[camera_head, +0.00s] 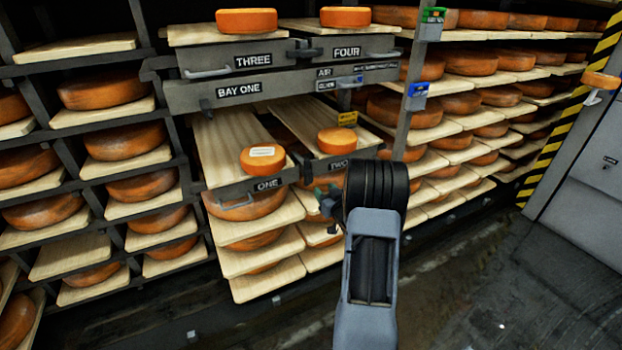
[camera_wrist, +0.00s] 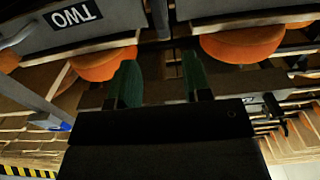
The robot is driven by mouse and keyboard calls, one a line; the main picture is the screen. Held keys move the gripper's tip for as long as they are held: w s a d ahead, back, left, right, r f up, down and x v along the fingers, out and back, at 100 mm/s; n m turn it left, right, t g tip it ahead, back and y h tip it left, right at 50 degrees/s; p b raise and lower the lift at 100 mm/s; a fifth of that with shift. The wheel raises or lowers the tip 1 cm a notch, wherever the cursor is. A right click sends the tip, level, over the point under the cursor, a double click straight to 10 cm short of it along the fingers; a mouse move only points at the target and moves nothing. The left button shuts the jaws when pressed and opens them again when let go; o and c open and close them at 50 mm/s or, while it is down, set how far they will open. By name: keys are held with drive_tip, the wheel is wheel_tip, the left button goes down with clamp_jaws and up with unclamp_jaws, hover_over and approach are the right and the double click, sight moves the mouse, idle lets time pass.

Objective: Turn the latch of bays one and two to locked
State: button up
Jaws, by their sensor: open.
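The drawer front marked ONE (camera_head: 267,184) and the drawer front marked TWO (camera_head: 338,163) sit side by side in the rack. TWO also shows upside down at the top left of the wrist view (camera_wrist: 115,18). My gripper (camera_head: 325,200) is in front of the gap between these fronts, partly hidden by my dark wrist. In the wrist view its two green fingers (camera_wrist: 161,85) stand apart with nothing clearly between them. I cannot make out the latch of bays one and two. A dark latch (camera_head: 305,50) sits between the fronts marked THREE and FOUR above.
A small cheese wheel (camera_head: 263,158) with a pale label rests on board one, and another (camera_head: 335,141) on board two. Racks of cheese wheels (camera_head: 133,140) stand on both sides. The dark floor (camera_head: 480,260) at the lower right is clear. A grey door (camera_head: 585,220) stands at the far right.

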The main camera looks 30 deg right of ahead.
sight(311, 175)
drive_tip(key=w, duration=0.3)
drive_tip(key=w+d, duration=0.1)
drive_tip(key=w, duration=0.6)
drive_tip(key=shift+w+d+b, duration=0.2)
drive_tip(key=shift+w+b, duration=0.05)
drive_tip(key=shift+b, duration=0.15)
clamp_jaws()
